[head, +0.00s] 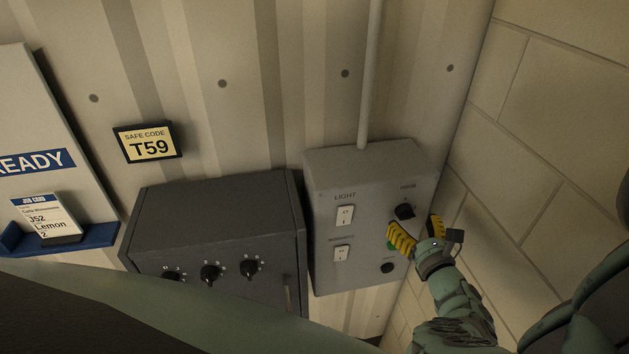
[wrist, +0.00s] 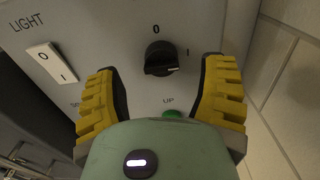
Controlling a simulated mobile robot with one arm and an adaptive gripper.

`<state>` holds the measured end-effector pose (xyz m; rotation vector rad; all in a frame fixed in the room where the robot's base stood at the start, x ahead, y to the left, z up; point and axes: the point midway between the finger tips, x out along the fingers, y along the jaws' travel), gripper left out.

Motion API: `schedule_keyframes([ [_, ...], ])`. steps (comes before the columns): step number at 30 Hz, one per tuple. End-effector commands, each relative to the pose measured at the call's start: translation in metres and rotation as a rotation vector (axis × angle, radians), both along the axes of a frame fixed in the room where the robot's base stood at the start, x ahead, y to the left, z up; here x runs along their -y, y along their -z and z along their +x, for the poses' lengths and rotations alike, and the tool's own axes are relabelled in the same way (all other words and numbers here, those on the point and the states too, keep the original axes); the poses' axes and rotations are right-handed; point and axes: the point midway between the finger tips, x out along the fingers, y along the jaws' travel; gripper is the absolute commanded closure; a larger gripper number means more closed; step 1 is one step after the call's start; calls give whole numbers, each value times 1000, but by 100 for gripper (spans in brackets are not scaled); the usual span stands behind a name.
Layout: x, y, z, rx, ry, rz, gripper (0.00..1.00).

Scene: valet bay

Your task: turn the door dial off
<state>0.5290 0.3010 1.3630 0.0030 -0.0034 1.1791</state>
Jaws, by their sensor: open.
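The door dial (head: 405,211) is a black round knob at the upper right of the grey control panel (head: 330,180). In the wrist view the dial (wrist: 159,58) has a 0 above it and an I to its right. Its white mark sits at the right end of the grip, on the I side and away from the 0. My gripper (head: 418,232) is open just in front of the panel. In the wrist view its yellow ridged fingers (wrist: 165,66) stand apart on either side of the dial, with gaps, not touching it.
The panel also has a LIGHT rocker switch (head: 345,215), a second rocker (head: 341,253), a green UP button (wrist: 172,114) below the dial and a black knob or button (head: 387,268). A dark safe (head: 210,215) stands left. A block wall (head: 540,130) is close on the right.

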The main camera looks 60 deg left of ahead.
Motion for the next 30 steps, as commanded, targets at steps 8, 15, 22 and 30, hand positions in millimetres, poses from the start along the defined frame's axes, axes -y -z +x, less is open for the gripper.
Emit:
schedule_keyframes([
  [8,-18,1,10,-1,3,-1,29],
  [15,-29,0,14,0,2,-1,29],
  [22,-31,0,15,0,3,-4,29],
  [30,-31,0,14,-1,3,-4,35],
])
